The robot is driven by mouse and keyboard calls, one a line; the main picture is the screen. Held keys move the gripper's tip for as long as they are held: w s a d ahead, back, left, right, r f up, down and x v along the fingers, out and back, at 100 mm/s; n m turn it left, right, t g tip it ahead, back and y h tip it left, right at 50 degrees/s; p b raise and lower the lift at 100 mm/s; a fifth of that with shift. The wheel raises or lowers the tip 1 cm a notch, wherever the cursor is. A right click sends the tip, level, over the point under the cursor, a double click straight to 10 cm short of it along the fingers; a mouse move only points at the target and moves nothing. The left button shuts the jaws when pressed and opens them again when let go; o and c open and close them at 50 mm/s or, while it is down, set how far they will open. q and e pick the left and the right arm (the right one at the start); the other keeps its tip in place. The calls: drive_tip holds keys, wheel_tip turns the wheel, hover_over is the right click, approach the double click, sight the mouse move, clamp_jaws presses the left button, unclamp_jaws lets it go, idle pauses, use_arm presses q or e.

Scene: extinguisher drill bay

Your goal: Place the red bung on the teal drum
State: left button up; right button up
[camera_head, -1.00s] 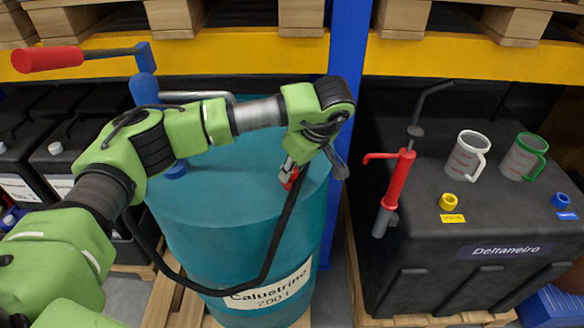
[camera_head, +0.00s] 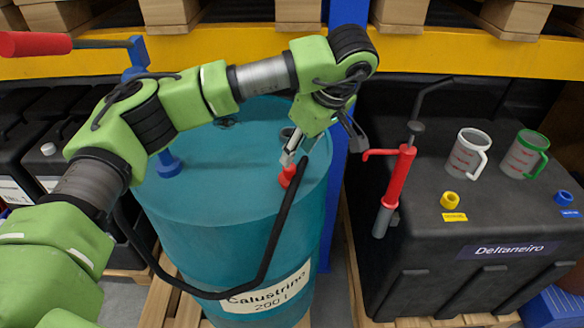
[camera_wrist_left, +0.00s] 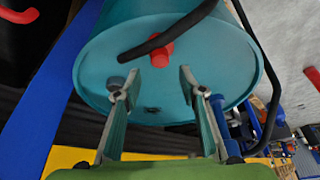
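The red bung (camera_head: 288,176) is on the top of the teal drum (camera_head: 225,190), near its front right edge. It also shows in the left wrist view (camera_wrist_left: 160,53), partly covered by a black hose. Whether it sits in an opening cannot be told. My left gripper (camera_head: 290,155) is just above and behind the bung. In the left wrist view, its two fingers (camera_wrist_left: 157,72) are spread apart with nothing between them, and the bung lies beyond the tips. A dark grey round fitting (camera_wrist_left: 115,83) is on the drum top beside one finger. My right gripper is not in view.
The black hose (camera_head: 270,245) loops down the drum's front, its end near the bung. A blue pump (camera_head: 167,163) stands at the drum's left. A black tank (camera_head: 430,265) at right carries a red pump (camera_head: 398,180), two jugs, a yellow cap and a blue cap. A blue post rises behind.

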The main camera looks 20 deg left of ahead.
use_arm(q)
drive_tip(key=shift+v, duration=2.25)
